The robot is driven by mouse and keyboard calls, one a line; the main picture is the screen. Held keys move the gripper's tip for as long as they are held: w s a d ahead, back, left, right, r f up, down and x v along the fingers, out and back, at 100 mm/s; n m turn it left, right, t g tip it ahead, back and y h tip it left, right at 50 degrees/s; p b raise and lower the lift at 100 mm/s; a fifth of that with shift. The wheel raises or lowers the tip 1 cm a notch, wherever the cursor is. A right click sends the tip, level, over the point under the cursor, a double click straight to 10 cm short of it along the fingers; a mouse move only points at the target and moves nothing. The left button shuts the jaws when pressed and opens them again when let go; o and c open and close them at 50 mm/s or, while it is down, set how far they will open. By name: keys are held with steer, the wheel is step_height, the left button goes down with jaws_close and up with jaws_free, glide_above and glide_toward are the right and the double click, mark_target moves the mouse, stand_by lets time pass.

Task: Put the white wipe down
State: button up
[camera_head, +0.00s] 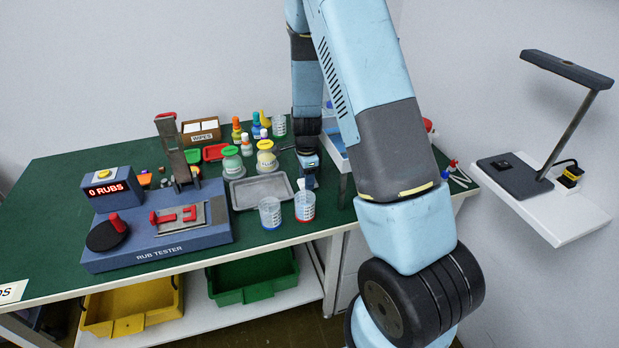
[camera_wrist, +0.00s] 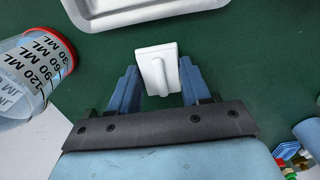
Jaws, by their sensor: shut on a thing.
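The white wipe (camera_wrist: 156,64) is a small white block in the wrist view, pinched between the two blue fingers of my gripper (camera_wrist: 158,88). My gripper (camera_head: 308,180) is shut on it above the green table, right of the grey metal tray (camera_head: 240,204). In the head view the wipe shows only as a small pale patch, if at all. In the wrist view the tray's rim (camera_wrist: 130,18) lies just beyond the wipe, and they look apart. I cannot tell the wipe's exact height over the table.
Two clear measuring cups, one blue-based (camera_head: 270,213) and one red-based (camera_head: 305,207), stand close in front of my gripper. The rub tester (camera_head: 160,225) is to the left. Bottles (camera_head: 266,158) and the wipes box (camera_head: 201,131) stand behind. Green table shows around the gripper.

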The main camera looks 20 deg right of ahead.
steer(key=shift+f, duration=0.1)
steer(key=o, duration=1)
steer(key=s+r+n+t+y, duration=0.1)
steer(key=s+r+n, duration=0.35)
steer(key=r, duration=1.05)
steer(key=s+r+n+t, duration=0.1)
steer(key=s+r+n, duration=0.4)
steer(key=r, duration=1)
steer(key=s+r+n+t, duration=0.1)
steer(key=s+r+n, duration=0.1)
steer(key=s, duration=0.4)
steer(key=s+r+n+t, duration=0.1)
steer(key=s+r+n, duration=0.2)
steer(key=s, duration=0.3)
steer(key=s+d+r+n+t+h, duration=0.1)
steer(key=s+r+n, duration=0.2)
steer(key=s, duration=0.3)
steer(key=shift+s+r+n+t, duration=0.3)
steer(key=shift+s+r, duration=0.1)
steer(key=shift+r, duration=0.2)
